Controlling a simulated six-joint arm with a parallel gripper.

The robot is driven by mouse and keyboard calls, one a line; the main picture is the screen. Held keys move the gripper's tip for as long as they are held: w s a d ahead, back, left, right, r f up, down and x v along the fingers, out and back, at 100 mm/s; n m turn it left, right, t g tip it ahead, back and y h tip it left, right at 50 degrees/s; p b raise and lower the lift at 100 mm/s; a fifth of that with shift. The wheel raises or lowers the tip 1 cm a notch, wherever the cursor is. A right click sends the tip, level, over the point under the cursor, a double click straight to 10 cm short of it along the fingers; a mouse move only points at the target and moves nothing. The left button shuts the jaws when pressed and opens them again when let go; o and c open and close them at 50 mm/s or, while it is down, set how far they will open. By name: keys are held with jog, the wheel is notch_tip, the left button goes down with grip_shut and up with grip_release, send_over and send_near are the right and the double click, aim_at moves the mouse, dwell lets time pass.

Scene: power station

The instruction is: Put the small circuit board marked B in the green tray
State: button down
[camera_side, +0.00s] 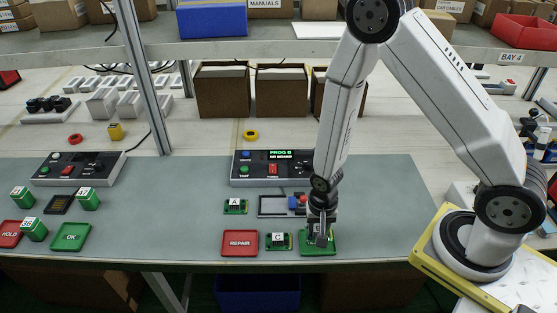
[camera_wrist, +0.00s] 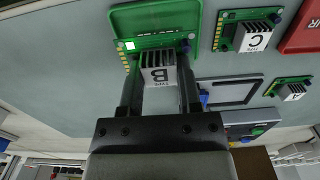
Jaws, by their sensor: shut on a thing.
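The circuit board marked B (camera_wrist: 158,73) is between the fingers of my gripper (camera_wrist: 159,60) in the wrist view, its white B label facing the camera. My gripper (camera_side: 320,236) is shut on it and points down at the green tray (camera_side: 318,250) in the side view. In the wrist view the board overlaps the green tray (camera_wrist: 150,15), whose lettering is partly hidden. The board is at or just above the tray; I cannot tell if it touches the floor. In the side view my gripper mostly hides the board.
Board C (camera_side: 278,241) and the red REPAIR tray (camera_side: 239,243) lie left of the green tray. Board A (camera_side: 235,206) and a grey frame (camera_side: 278,206) are behind. A test unit (camera_side: 272,168) stands farther back. Another green tray, marked OK (camera_side: 70,237), is far left.

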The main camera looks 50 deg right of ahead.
jog(key=shift+f, duration=0.3)
jog(key=shift+f, duration=1.65)
jog(key=shift+f, duration=0.1)
jog(key=shift+c, duration=1.4)
grip_release()
jog(key=shift+r, duration=6.1)
